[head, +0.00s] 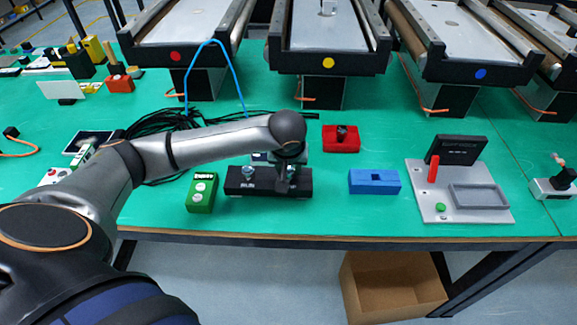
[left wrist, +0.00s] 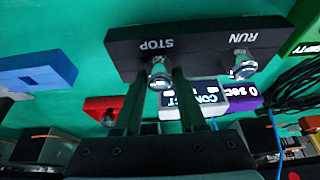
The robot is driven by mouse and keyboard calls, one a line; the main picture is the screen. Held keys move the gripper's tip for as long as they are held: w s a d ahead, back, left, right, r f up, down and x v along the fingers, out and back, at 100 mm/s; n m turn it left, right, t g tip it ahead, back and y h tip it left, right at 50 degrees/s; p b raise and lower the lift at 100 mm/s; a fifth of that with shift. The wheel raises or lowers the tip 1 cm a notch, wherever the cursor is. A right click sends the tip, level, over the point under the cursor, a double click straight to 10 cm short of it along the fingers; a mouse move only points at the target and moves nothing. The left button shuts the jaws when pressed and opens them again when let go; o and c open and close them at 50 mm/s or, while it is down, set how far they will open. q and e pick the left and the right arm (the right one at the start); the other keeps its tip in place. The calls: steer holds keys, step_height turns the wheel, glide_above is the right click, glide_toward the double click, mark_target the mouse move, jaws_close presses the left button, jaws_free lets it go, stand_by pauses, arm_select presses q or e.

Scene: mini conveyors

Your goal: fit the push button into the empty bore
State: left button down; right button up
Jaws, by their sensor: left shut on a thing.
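The black box (head: 235,186) lies near the table's front edge. In the left wrist view the box (left wrist: 200,48) bears the labels STOP and RUN, and a silver button (left wrist: 243,66) stands at RUN. My left gripper (head: 283,186) is over the right part of the box and points down. In the left wrist view its two fingers are shut on a silver push button (left wrist: 160,73) at the STOP end. The bore at STOP is hidden behind this button. I cannot tell whether the button is seated or just above the bore. My right gripper is not in view.
A green box with two buttons (head: 202,191) stands left of the black box. A red block (head: 341,145) is behind right, a blue block (head: 374,182) to the right, and a grey fixture plate (head: 455,207) farther right. Black cables (head: 165,125) lie behind my arm.

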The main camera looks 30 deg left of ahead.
arm_select(q)
jaws_free()
stand_by(0.7)
step_height(320, 180, up, 5)
steer(key=p, duration=0.6)
steer(key=shift+r, duration=1)
